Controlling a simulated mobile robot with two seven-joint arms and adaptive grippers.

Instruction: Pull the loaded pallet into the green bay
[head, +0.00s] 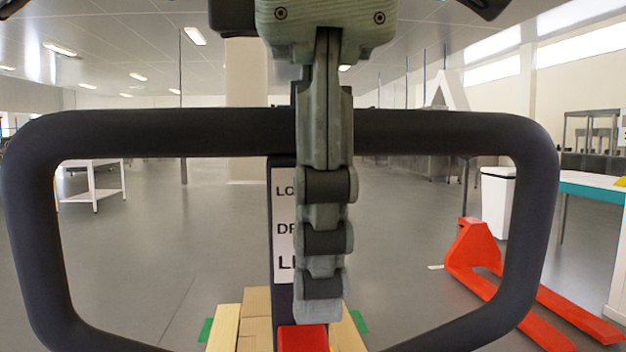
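A black loop handle (200,131) of a pallet jack fills the near view, its post behind my gripper bearing a white label (284,220). Red jack body (302,340) shows at the bottom. My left gripper (322,300) hangs fingers-down over the middle of the handle's top bar. It is seen edge-on, so whether it is shut on the bar is hidden. Beyond the post, the load shows as a tan box (256,302) and pale wood (224,328). Green floor marks (205,330) show left and right (359,321) of the load. My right gripper is not in view.
A second red pallet jack (475,249) stands on the right, near a white bin (497,202) and a teal-edged table (592,188). A white table (92,184) stands far left. Grey floor (170,260) between is mostly clear. A pale column (246,112) stands behind.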

